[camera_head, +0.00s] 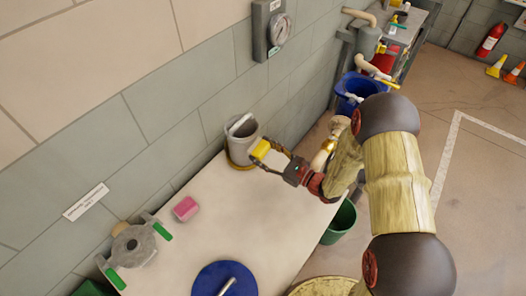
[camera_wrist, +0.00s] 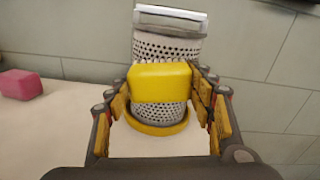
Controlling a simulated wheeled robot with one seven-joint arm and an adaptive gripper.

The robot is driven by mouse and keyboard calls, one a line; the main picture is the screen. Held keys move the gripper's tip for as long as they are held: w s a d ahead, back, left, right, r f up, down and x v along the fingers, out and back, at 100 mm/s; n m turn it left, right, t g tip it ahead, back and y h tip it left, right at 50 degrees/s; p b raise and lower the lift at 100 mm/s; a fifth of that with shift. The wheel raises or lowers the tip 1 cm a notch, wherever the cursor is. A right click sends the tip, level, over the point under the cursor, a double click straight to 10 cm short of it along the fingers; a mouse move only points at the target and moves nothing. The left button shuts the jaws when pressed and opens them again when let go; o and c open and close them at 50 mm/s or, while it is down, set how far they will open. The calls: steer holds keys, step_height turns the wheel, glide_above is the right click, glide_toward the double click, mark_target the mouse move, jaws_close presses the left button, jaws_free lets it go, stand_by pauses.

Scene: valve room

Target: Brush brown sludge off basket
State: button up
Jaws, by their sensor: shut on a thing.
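The basket (camera_head: 242,128) is a grey cylinder standing upright at the table's back edge by the wall. The wrist view shows its perforated side (camera_wrist: 168,48), a grey bar across its top and a yellow ring (camera_wrist: 158,130) around its foot. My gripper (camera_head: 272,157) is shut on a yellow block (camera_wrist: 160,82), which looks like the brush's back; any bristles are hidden. The block is in front of the basket's side; I cannot tell whether they touch. My gripper's fingers (camera_wrist: 160,88) flank the block. I cannot make out brown sludge; the block hides part of the basket.
A pink block (camera_head: 186,208) lies on the white table (camera_head: 205,243). A grey valve part with green handles (camera_head: 137,245) and a blue disc (camera_head: 212,277) are nearer. A green bucket (camera_head: 339,223) stands beyond the table's right edge. A gauge (camera_head: 279,29) hangs on the wall.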

steer(key=shift+w+d, duration=0.65)
steer(key=shift+w, duration=0.3)
steer(key=shift+s+a, duration=0.9)
steer(key=shift+s, duration=0.2)
steer(key=shift+w+d, duration=0.85)
steer(key=shift+w, duration=0.25)
steer(key=shift+s+a+f+b, duration=0.45)
steer(key=shift+s+f, duration=0.1)
steer(key=shift+f, duration=0.15)
steer(key=shift+s+a+f+b, duration=0.4)
steer(key=shift+s+f, duration=0.15)
steer(key=shift+f, duration=0.15)
steer(key=shift+w+d, duration=0.8)
steer(key=shift+w, duration=0.35)
steer(key=shift+s+a, duration=0.95)
steer(key=shift+s, duration=0.1)
steer(key=shift+w+d, duration=0.95)
steer(key=shift+w, duration=0.15)
